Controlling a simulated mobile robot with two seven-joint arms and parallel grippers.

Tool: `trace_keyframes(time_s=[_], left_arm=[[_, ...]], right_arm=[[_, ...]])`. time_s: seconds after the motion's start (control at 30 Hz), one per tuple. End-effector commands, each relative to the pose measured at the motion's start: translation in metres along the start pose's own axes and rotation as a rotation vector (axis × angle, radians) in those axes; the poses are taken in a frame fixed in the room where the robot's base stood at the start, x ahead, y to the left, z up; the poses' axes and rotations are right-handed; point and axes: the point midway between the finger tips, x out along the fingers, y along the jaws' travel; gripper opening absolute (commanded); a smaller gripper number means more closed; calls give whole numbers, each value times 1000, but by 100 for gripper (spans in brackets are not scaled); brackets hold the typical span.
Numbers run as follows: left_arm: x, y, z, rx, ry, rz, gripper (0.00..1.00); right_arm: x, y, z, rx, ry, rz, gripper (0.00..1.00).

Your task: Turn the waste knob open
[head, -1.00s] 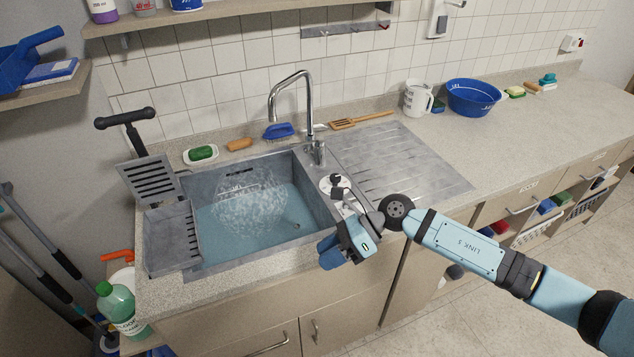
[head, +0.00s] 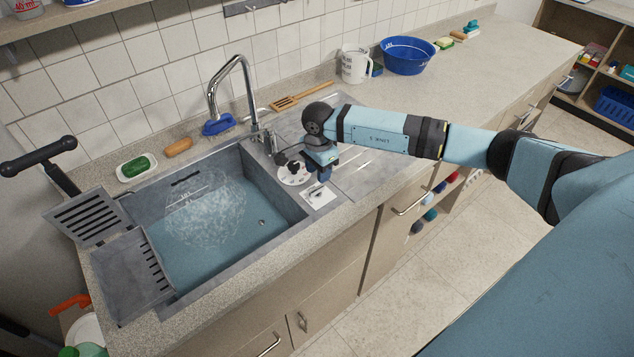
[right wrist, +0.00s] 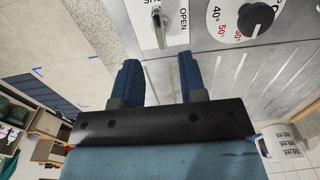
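The waste knob (right wrist: 160,26) is a narrow grey metal handle on a white plate (right wrist: 142,12) marked OPEN, at the top of the right wrist view. The plate also shows in the head view (head: 320,199), at the sink's right front corner. The handle lies roughly along the finger direction, beside the word OPEN. My right gripper (right wrist: 158,76) is open, its two blue fingers apart, with the knob ahead of the gap between them. In the head view my right gripper (head: 322,172) hangs over the plate. No contact with the knob shows. My left gripper is out of view.
A black temperature knob (right wrist: 256,18) on a white dial sits beside the waste plate. The sink (head: 215,225) holds water, with a tall faucet (head: 240,90) behind. A slotted grey wringer (head: 130,270) with a black handle stands at left. The right counter is mostly clear.

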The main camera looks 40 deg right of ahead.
Motion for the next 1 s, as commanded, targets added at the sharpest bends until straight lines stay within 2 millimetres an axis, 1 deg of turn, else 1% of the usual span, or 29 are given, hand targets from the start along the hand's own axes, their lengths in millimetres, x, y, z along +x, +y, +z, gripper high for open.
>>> trace_keyframes(time_s=[0.03, 0.13, 0.2, 0.33, 0.5, 0.73, 0.77, 0.8, 0.87, 0.9, 0.93, 1.0], left_arm=[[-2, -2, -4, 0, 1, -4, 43], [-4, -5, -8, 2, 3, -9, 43], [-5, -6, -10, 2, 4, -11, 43], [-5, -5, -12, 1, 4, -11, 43], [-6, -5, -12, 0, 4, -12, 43], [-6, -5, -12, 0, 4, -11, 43], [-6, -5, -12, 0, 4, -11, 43], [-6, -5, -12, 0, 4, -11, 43], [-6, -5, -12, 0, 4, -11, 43], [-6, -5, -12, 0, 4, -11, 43], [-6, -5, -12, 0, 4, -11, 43], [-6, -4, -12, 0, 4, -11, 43]], right_arm=[[10, 1, 1, 0, -1, 3, 38], [29, 1, 1, 1, -2, 3, 38], [40, 1, 1, 1, -1, 2, 38], [55, 0, 1, 0, -2, 2, 38], [63, 0, 0, 0, -1, -1, 38], [64, 0, 0, 0, -1, -1, 38], [64, 0, 0, 0, -1, -1, 34], [64, 0, 0, 0, -1, -1, 24], [64, 0, 0, 0, -1, -1, 11], [63, 0, 0, 0, -1, -1, 2], [63, 0, 0, 0, -1, -1, 0], [63, 0, 0, 0, -1, -1, 0]])
